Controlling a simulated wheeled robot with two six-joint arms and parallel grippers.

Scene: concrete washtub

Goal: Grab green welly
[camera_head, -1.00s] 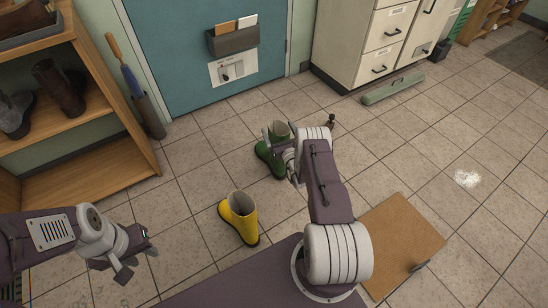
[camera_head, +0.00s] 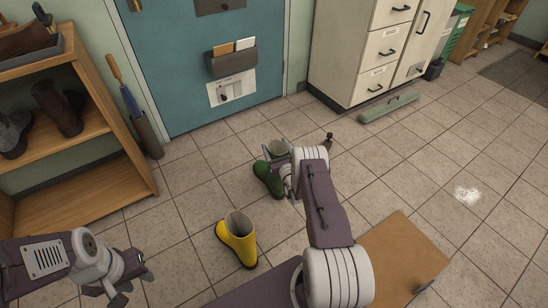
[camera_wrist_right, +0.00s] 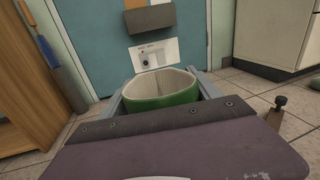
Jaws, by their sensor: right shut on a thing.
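The green welly (camera_head: 267,177) stands on the tiled floor in front of the blue door, its pale-lined opening at the top. In the right wrist view the green welly (camera_wrist_right: 163,90) shows its open top between the two grey fingers. My right gripper (camera_head: 276,156) is shut on the upper shaft of the green welly.
A yellow welly (camera_head: 238,240) stands on the floor nearer to me. A wooden shelf (camera_head: 130,190) with shoes is at the left. A cork-coloured mat (camera_head: 405,255) lies at the lower right, and a green-grey long box (camera_head: 388,108) lies by the cabinet (camera_head: 362,60).

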